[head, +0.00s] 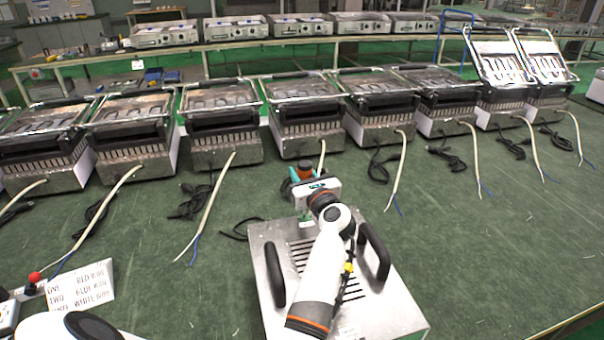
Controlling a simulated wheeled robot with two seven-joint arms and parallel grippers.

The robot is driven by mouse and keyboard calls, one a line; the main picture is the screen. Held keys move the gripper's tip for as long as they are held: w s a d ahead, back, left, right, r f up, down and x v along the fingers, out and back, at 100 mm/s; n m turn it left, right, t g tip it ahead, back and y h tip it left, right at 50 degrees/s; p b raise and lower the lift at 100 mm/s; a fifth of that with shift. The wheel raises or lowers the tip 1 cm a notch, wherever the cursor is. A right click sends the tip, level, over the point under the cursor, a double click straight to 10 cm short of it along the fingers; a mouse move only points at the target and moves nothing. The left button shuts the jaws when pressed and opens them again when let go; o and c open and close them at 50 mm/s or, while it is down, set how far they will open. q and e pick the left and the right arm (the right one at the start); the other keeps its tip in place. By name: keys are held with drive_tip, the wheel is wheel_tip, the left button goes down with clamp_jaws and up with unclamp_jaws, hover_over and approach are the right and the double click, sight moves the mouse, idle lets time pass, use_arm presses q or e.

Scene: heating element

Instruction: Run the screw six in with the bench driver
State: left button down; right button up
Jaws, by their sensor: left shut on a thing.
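My left gripper (314,188) is shut on a teal-and-orange tool (303,172), which looks like the bench driver. It is at the far edge of a metal housing (265,240) with slots and two black handles, which stands on the green bench. My white arm crosses over the middle of the housing and hides part of its top. The driver's tip is hidden, and I cannot tell whether it touches anything. Screw six cannot be made out. My right gripper is not in view.
A row of grill-like units (305,115) with loose cables lines the back of the green bench (470,240). A wire-colour card (80,288) and a red-knobbed lever (35,277) stand at left. The bench right of the housing is clear.

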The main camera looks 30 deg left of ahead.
use_arm(q)
drive_tip(key=shift+d+r+p, duration=0.1)
drive_tip(key=shift+r+p, duration=1.6)
drive_tip(key=shift+r, duration=0.85)
